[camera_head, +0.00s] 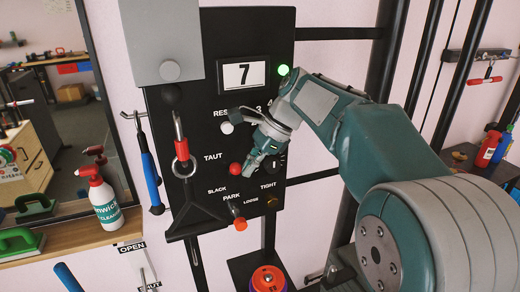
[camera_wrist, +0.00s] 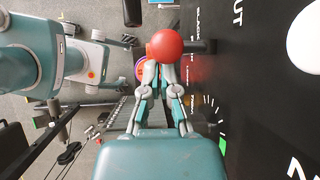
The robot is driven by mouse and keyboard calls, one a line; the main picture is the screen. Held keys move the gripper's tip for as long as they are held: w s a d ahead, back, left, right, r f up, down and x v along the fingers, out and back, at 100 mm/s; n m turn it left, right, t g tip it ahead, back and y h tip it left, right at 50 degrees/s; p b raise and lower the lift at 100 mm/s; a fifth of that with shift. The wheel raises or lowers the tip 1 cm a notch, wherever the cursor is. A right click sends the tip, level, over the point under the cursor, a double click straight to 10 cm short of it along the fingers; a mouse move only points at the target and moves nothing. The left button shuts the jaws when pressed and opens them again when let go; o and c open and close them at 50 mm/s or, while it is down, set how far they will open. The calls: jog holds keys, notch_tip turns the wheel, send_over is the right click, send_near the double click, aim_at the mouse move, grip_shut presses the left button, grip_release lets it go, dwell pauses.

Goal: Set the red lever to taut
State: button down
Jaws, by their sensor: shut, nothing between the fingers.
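The red lever shows as a red ball knob (camera_head: 235,168) on the black panel, between the TAUT label above and the SLACK label below. In the wrist view the red ball (camera_wrist: 165,46) sits on a short dark stem that reaches out from the panel. My gripper (camera_head: 250,170) is shut and empty, close to the right of the ball in the head view. In the wrist view my gripper (camera_wrist: 164,66) has its fingertips right at the ball, partly covered by it. I cannot tell whether they touch it.
An orange-red knob (camera_head: 240,224) sits lower on the panel by PARK and LOOSE. A white knob (camera_head: 227,128) is above.

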jog(key=s+v, duration=0.1)
jog(key=v, duration=0.9)
jog(key=shift+w+d+r, duration=0.2)
jog(key=shift+w+r, duration=0.05)
jog(key=shift+w, duration=0.3)
jog(key=s+d+f+n+t+h, duration=0.3)
jog(key=s+f+n, duration=0.4)
jog(key=s, duration=0.5)
jog(key=s+d+f+n+t+h, duration=0.3)
jog(key=s+f+n, duration=0.4)
jog(key=s+f, duration=0.3)
jog(key=shift+s+d+f+n+t+h, duration=0.3)
jog(key=shift+s+d+f, duration=0.1)
jog(key=shift+s, duration=0.6)
